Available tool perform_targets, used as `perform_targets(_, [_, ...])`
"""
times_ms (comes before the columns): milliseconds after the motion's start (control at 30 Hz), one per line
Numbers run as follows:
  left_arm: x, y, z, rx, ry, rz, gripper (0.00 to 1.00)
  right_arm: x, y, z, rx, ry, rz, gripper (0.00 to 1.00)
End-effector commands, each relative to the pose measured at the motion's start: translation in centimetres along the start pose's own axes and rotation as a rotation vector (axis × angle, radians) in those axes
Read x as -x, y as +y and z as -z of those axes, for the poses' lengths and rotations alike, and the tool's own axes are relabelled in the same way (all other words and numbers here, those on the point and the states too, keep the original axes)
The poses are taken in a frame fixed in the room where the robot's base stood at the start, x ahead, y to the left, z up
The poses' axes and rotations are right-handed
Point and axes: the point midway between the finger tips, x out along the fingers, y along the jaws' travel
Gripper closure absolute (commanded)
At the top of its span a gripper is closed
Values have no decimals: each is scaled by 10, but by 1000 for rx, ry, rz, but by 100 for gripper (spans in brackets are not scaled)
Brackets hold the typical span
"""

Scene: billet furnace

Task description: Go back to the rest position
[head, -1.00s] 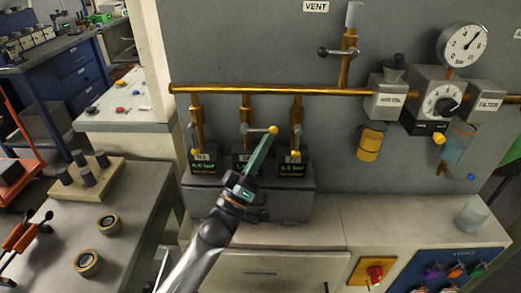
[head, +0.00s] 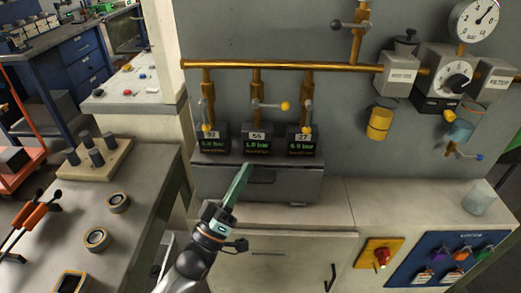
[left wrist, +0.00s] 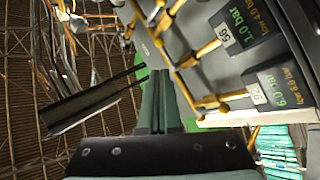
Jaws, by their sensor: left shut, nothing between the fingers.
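My left gripper (head: 243,172) is shut and empty in the head view. Its green fingers point up in front of the grey box under the three valve blocks, below the middle display. The left valve's lever (head: 206,115) and the right valve's lever (head: 307,115) hang down. In the left wrist view the closed fingers (left wrist: 160,95) show at the centre, with displays (left wrist: 235,25) at the upper right. My right gripper is not in view.
An orange pipe (head: 290,66) runs along the grey wall panel above the valves. A gauge (head: 474,20) and regulator (head: 447,78) are at the right. A bench (head: 137,190) with pegs and rings stands at the left. A clear cup (head: 480,197) stands on the right counter.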

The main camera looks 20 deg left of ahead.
Motion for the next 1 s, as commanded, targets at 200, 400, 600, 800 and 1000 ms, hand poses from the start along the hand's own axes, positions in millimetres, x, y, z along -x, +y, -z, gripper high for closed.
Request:
perform_targets(200, [9, -5, -7, -27, -37, 46, 100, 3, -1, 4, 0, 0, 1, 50])
perform_targets(400, [75, -35, -62, -229, -362, 330, 100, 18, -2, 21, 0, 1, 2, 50])
perform_targets(600, [196, -44, -114, -444, -869, 534, 100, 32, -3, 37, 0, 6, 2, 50])
perform_targets(800, [273, -31, -131, -530, -1180, 565, 100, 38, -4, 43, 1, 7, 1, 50])
perform_targets(1000, [288, -29, -134, -545, -1242, 563, 100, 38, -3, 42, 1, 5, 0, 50])
